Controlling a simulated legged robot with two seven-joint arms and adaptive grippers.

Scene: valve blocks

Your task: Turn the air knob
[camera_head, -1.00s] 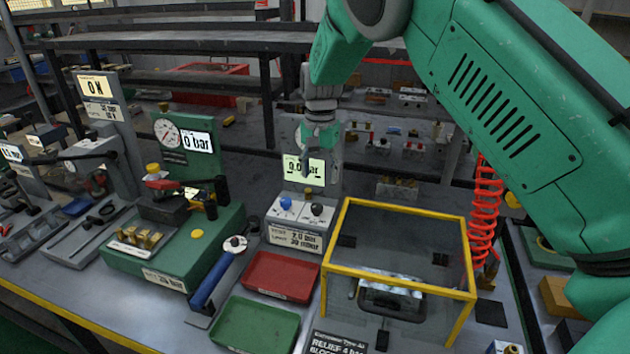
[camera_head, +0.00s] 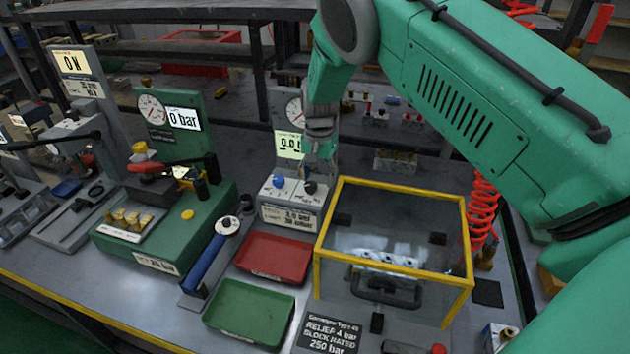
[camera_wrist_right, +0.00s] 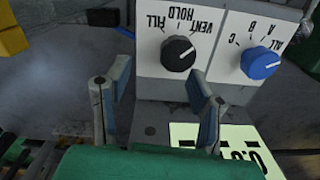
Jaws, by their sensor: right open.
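A light control box (camera_head: 290,217) with two knobs stands in front of a 0.0 bar display (camera_head: 289,144). Its blue knob (camera_head: 278,181) is on the left and its black knob (camera_head: 309,187) on the right. In the right wrist view they appear upside down: the black knob (camera_wrist_right: 178,53) is by FILL, HOLD and VENT, and the blue knob (camera_wrist_right: 260,58) by letters A, B, C and ALL. I cannot tell which is labelled air. My right gripper (camera_head: 322,150) is above and behind the black knob. Its fingers (camera_wrist_right: 160,85) are apart and empty, short of that knob. My left gripper is out of view.
A yellow-framed clear box (camera_head: 392,250) stands right of the control box. A red tray (camera_head: 274,258) and green tray (camera_head: 248,315) lie in front. A green gauge unit (camera_head: 165,235) stands left. A red coiled hose (camera_head: 484,215) hangs at right.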

